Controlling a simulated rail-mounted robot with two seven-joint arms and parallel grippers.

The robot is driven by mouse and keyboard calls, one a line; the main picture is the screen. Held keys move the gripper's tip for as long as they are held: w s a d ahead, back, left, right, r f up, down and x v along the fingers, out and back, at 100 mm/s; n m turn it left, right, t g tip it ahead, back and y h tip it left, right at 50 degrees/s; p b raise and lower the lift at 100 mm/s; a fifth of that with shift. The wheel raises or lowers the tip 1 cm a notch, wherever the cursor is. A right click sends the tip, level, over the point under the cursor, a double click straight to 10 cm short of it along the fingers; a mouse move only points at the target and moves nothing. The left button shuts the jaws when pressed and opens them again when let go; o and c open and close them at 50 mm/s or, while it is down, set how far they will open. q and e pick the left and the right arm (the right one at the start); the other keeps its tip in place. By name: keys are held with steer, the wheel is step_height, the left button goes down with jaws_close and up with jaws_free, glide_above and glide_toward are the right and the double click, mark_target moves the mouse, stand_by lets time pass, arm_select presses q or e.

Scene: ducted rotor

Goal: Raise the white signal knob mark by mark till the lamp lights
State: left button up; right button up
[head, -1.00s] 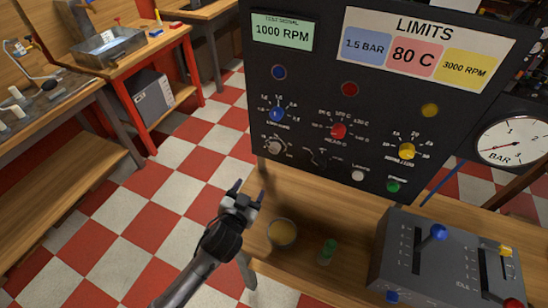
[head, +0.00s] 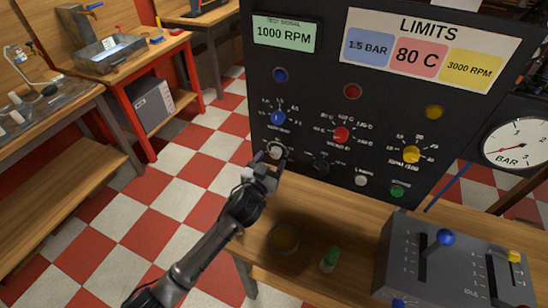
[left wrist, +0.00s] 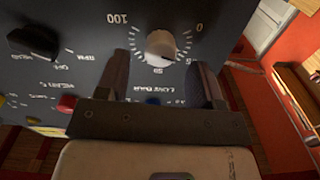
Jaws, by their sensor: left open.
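The white signal knob (head: 276,152) sits at the lower left of the black panel (head: 325,100). In the left wrist view the white knob (left wrist: 160,46) shows upside down, inside a ring of marks with 0, 50 and 100. My left gripper (head: 267,168) is open in front of it. In the wrist view its fingers (left wrist: 161,62) stand on either side of the knob, with a gap on both sides. The blue (head: 280,75), red (head: 352,91) and yellow (head: 434,112) round lamps on the panel look dark. My right gripper is not in view.
Blue (head: 278,117), red (head: 341,134) and yellow (head: 411,154) knobs sit close by on the panel. A dark knob (head: 320,166) is just right of the white one. A grey lever box (head: 400,255) stands on the wooden bench at the right.

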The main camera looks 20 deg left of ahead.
mark_target(276, 153)
arm_select(q)
steer(key=shift+w+d, duration=0.1)
steer(key=shift+w, duration=1.35)
steer(key=c, duration=0.9)
steer(key=shift+r+m, duration=0.15)
steer(key=shift+m, duration=0.15)
steer(key=shift+m+p, duration=1)
steer(key=shift+p, duration=0.05)
steer(key=shift+m+p, duration=0.35)
steer(key=shift+m, duration=0.75)
